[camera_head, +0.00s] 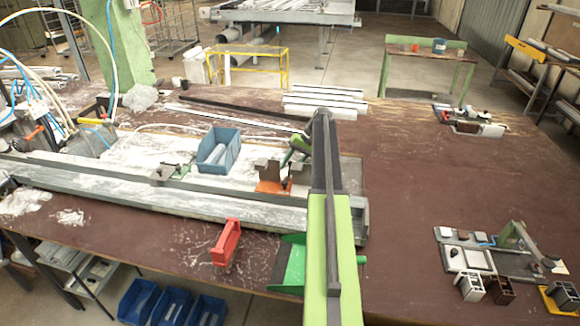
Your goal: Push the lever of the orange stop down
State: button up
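The orange stop (273,187) sits on the long metal rail bench near the middle of the picture, beside the blue bin. Brown-grey upright parts (268,169) stand on its orange base. I cannot make out which part is its lever, or whether it is up or down. A similar stop with a green base (180,173) sits further left on the bench. I cannot pick out my gripper in the head camera view.
A tall green and black beam (334,255) rises just right of the orange stop. A blue bin (218,149) stands behind-left of it. A red holder (226,243) is at the table's front. The brown table (415,180) is mostly bare to the right.

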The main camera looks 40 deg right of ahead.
jog(key=p+v, duration=1.3)
jog(key=v, duration=0.3)
jog(key=shift+r, duration=0.15)
